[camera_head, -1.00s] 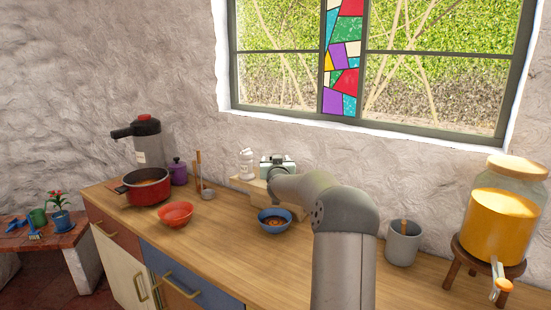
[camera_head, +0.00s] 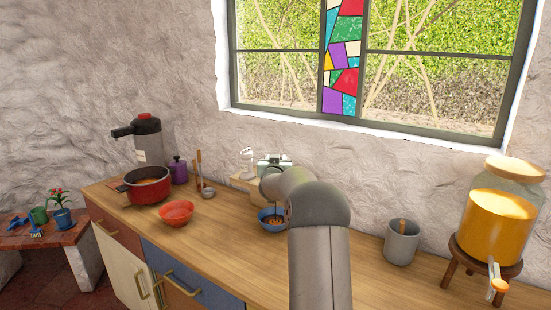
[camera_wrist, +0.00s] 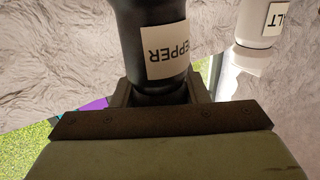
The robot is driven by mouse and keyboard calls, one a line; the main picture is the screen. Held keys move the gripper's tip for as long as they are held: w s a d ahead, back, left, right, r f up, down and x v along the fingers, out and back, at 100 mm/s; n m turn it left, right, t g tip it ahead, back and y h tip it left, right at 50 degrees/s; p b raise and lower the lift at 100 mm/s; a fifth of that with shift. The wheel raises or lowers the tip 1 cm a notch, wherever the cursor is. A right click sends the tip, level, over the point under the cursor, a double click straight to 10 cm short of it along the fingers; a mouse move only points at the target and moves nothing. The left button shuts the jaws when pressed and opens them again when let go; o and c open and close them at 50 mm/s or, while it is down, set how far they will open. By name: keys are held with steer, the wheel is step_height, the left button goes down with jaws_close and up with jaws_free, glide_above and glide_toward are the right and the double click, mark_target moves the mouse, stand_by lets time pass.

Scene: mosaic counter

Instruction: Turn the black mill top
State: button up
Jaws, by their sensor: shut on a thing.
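The black mill (camera_wrist: 150,18) with a pale PEPPER label fills the upper middle of the wrist view, where it shows upside down. My gripper (camera_wrist: 160,88) is shut on its narrower top part (camera_wrist: 158,98), with one finger on each side. The lower end of the mill runs out of the picture.
A white salt shaker (camera_wrist: 262,22) stands close beside the mill, also seen in the head view (camera_head: 247,162). A blue bowl (camera_head: 266,224) sits below my arm, a red bowl (camera_head: 176,212) farther left.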

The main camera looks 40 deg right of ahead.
steer(key=shift+r+m+g+h+p, duration=0.25)
steer(key=shift+m+g+h+p, duration=0.4)
steer(key=shift+p, duration=0.35)
steer(key=shift+s+d+f+m+g+h, duration=0.1)
steer(key=shift+f+m+g+h, duration=0.15)
steer(key=shift+m+g+h, duration=0.15)
steer(key=o, duration=1)
steer(key=b+v, duration=0.3)
steer(key=v, duration=1.4)
steer(key=shift+s, duration=0.15)
